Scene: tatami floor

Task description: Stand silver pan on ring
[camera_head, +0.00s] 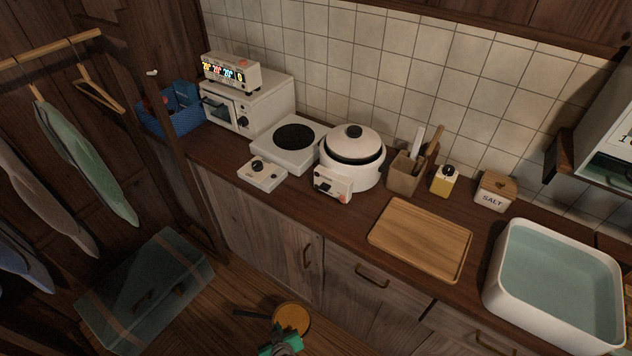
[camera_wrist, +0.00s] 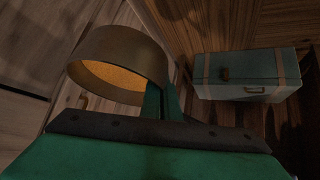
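The silver pan (camera_head: 293,317) is at the bottom of the head view, in front of the cabinets and below counter height. Its inside looks orange-brown, and a dark handle points left. In the wrist view the pan (camera_wrist: 120,52) shows a dull metallic wall close to the camera. My green gripper (camera_head: 284,338) is at the pan's near edge. In the wrist view my gripper's fingers (camera_wrist: 161,100) look closed on the pan's rim, though the contact is partly hidden. The ring (camera_head: 294,137) is a black disc on a white hotplate on the counter, with nothing on it.
A white rice cooker (camera_head: 352,160) stands close right of the hotplate, a white control box (camera_head: 262,174) in front, and a microwave oven (camera_head: 248,104) behind left. A wooden board (camera_head: 421,238) and a water-filled basin (camera_head: 553,288) are right. A trunk (camera_head: 146,290) stands on the floor.

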